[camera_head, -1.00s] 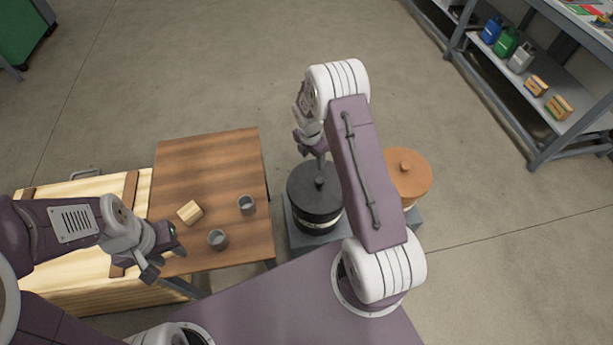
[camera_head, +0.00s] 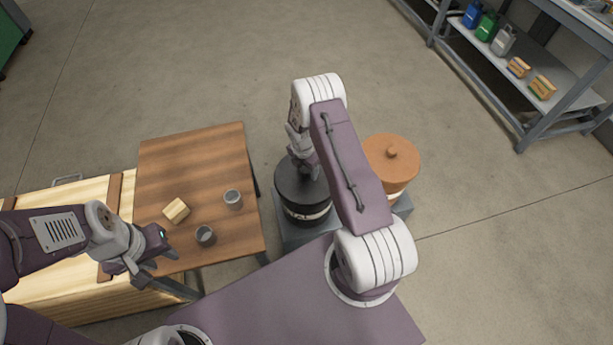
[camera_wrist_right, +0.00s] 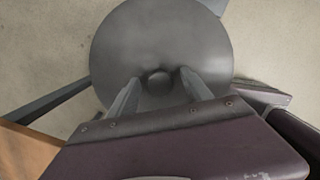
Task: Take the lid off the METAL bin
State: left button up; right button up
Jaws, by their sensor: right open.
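The bin (camera_head: 303,214) has a dark grey lid (camera_head: 291,188) on it; the end of its label reads "AL", the rest is not legible. The round lid with its knob (camera_wrist_right: 158,82) fills the middle of the right wrist view. My right gripper (camera_wrist_right: 159,76) is open, its two fingers on either side of the knob with small gaps. In the head view my right gripper (camera_head: 308,170) is just above the lid and hides the knob. My left gripper (camera_head: 150,262) is open and empty over the near left edge of the wooden table.
A second bin with an orange lid (camera_head: 396,160) stands right of the dark one, partly behind my right arm. The brown table (camera_head: 190,155) on the left holds a wooden block (camera_head: 176,210) and two grey cups (camera_head: 233,199). A shelf (camera_head: 520,75) stands at the far right.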

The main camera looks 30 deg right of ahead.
jog(key=shift+f, duration=0.3)
jog(key=shift+r, duration=0.1)
grip_shut()
jog(key=r, duration=0.3)
jog(key=r+p, duration=0.1)
jog(key=shift+d+r, duration=0.3)
jog(key=shift+r, duration=0.1)
jog(key=s+d+r+p, duration=0.1)
jog(key=s+d+r, duration=0.3)
jog(key=d, duration=0.6)
notch_tip(320, 180, up, 2)
jog(key=shift+s+r+p, duration=0.1)
jog(key=shift+s+p, duration=0.25)
jog(key=shift+s, duration=0.05)
